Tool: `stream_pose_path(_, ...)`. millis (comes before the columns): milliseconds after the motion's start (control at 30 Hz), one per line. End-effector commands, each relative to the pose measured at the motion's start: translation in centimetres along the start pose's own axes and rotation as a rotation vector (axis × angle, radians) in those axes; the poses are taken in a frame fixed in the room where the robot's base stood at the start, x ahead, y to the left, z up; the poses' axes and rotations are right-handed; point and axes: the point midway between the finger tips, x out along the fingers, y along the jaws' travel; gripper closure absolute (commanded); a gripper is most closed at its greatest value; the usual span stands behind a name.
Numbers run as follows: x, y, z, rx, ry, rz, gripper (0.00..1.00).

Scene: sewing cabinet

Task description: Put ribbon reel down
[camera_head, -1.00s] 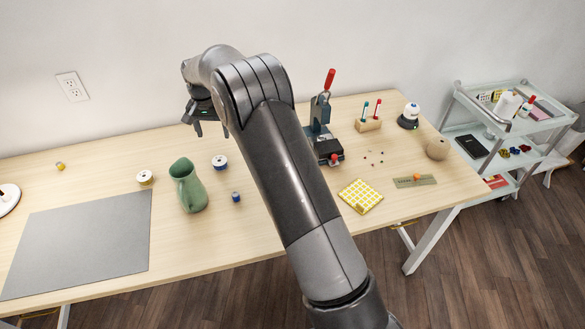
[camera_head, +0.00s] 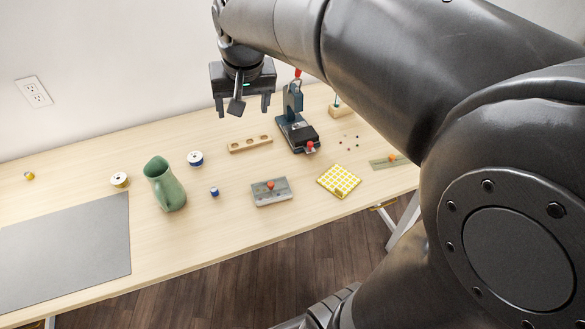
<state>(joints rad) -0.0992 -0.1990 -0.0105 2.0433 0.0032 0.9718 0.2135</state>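Two reels with white tops lie on the table, and I cannot tell which one is the ribbon reel. One has a dark blue band (camera_head: 195,159) and sits behind and right of the green jug. The other has a cream-yellow band (camera_head: 119,180) and sits left of the jug. My gripper (camera_head: 243,106) hangs above the back of the table, right of both reels and clear of them. Its fingers are spread apart, and I see no reel between them.
A green jug (camera_head: 166,186), a small blue spool (camera_head: 214,191) and a grey mat (camera_head: 70,250) are on the left. A wooden holder (camera_head: 250,145), a press (camera_head: 297,128), a grey box (camera_head: 271,192) and a yellow checked block (camera_head: 339,181) are to the right. My arm hides the far right.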

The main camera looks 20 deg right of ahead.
Motion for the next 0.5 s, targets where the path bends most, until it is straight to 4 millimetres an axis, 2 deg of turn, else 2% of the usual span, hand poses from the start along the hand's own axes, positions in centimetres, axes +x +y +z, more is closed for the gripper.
stream_pose_path(33,-0.9,0.8,1.6,-0.009,0.019,-0.001,0.31)
stream_pose_path(200,-2.6,2.8,7.0,-0.050,0.072,0.001,0.31)
stream_pose_path(400,-3.0,4.8,12.9,-0.097,0.129,0.011,0.31)
stream_pose_path(500,-2.9,5.4,15.0,-0.115,0.151,0.016,0.31)
